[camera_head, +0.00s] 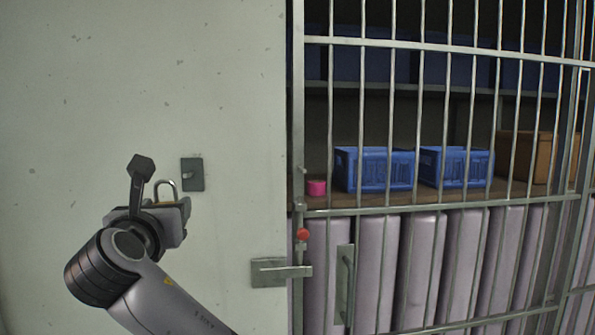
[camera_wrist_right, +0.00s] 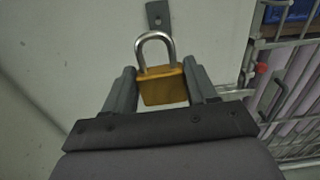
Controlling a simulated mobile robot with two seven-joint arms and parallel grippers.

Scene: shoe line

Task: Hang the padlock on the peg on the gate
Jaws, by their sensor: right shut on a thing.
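My right gripper (camera_head: 178,212) is shut on the padlock, in front of the pale panel left of the barred gate. In the right wrist view the padlock (camera_wrist_right: 164,90) has a brass body between the two fingers (camera_wrist_right: 160,74), and its silver shackle points up. In the head view the shackle (camera_head: 166,187) rises above the fingers, while the gripper hides most of the body. A dark plate with a small peg (camera_head: 192,174) is on the pale panel, just right of the shackle in the head view. The plate (camera_wrist_right: 157,14) also shows beyond the shackle in the right wrist view. My left gripper is not in view.
The barred gate (camera_head: 430,209) fills the right side, with a latch (camera_head: 281,272), a handle (camera_head: 346,285) and a red knob (camera_head: 303,234) near its left edge. Blue crates (camera_head: 375,170) and a pink item (camera_head: 316,187) stand behind the bars. The panel around the plate is clear.

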